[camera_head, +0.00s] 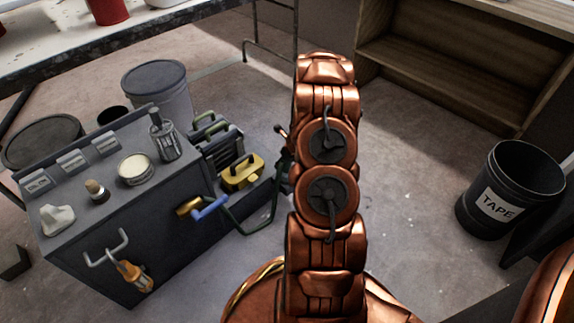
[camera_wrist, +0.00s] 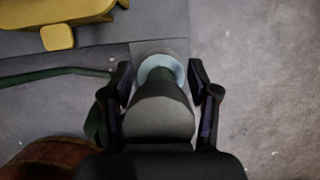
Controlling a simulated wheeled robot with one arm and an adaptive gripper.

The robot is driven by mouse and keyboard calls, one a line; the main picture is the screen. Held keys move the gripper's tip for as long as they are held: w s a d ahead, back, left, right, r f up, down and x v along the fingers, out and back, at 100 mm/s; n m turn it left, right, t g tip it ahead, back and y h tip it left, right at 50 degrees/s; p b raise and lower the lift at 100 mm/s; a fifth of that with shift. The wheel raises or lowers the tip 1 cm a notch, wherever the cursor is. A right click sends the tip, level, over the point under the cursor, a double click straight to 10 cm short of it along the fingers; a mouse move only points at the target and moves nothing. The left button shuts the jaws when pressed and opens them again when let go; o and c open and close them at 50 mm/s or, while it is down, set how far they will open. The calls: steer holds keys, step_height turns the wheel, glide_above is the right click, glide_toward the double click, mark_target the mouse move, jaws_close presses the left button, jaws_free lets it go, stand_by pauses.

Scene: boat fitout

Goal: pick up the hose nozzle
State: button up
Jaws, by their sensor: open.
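In the wrist view my gripper (camera_wrist: 164,84) is open, with one dark finger on each side of a grey, rounded, tapering piece (camera_wrist: 160,112). Beyond that piece are a dark green part and a pale blue ring (camera_wrist: 160,67). This may be the hose nozzle, but I cannot tell for sure. Whether the fingers touch it is not clear. In the head view my copper-coloured arm hides most of the gripper and what lies between its fingers. A green hose (camera_head: 237,228) loops near a brass fitting (camera_head: 187,207) with a blue handle (camera_head: 210,209) on the grey cabinet's side.
The grey cabinet (camera_head: 190,235) holds a tin (camera_head: 135,169), a glass jar (camera_head: 166,140) and a white piece (camera_head: 58,219). A yellow item (camera_head: 242,173) sits near the hose and shows in the wrist view (camera_wrist: 58,37). A black TAPE bin (camera_head: 511,190) stands right. Floor between is clear.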

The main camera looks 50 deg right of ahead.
steer(key=shift+r, duration=0.1)
jaws_close()
stand_by(0.3)
